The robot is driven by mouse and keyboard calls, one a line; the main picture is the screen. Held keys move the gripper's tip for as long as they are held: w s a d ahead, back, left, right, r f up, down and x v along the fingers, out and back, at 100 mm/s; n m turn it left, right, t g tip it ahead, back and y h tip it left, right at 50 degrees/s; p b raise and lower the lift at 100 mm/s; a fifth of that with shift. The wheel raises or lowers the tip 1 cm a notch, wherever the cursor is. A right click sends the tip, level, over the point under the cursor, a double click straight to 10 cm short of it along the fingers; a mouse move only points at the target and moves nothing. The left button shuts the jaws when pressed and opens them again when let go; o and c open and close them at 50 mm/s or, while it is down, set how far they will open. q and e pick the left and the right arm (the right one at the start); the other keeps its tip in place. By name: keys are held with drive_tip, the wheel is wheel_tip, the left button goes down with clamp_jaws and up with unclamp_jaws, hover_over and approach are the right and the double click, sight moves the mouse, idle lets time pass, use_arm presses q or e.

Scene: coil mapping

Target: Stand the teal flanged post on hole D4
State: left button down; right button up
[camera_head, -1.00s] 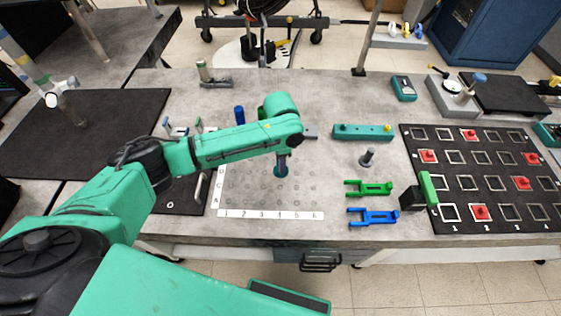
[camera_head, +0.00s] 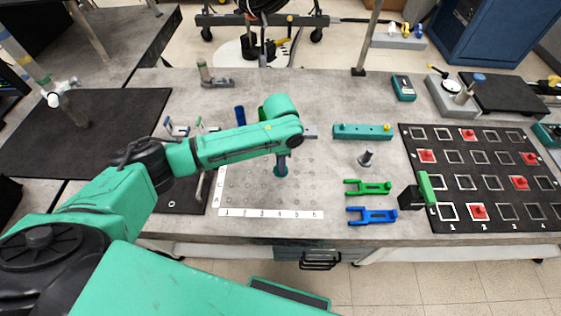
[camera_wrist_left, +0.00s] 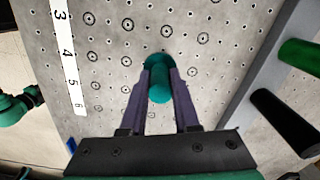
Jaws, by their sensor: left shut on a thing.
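My left gripper (camera_head: 283,158) points down over the hole grid with its fingers closed around the teal flanged post (camera_head: 281,171). In the left wrist view the two purple fingers (camera_wrist_left: 160,86) grip the post (camera_wrist_left: 159,92) from both sides, its round flange at the far end. There the flange lies in line with label 4 and hides a hole in that column. One uncovered hole (camera_wrist_left: 191,72) shows further from the number strip. I cannot tell whether the flange touches the board (camera_head: 235,196). My right gripper is out of view.
A number strip (camera_head: 270,214) edges the grid's near side. A blue post (camera_head: 240,116) stands behind my forearm.

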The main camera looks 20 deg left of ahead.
use_arm(q)
drive_tip(key=shift+f, duration=0.4)
drive_tip(key=c, duration=0.6)
unclamp_jaws()
drive_tip(key=shift+o, duration=0.2)
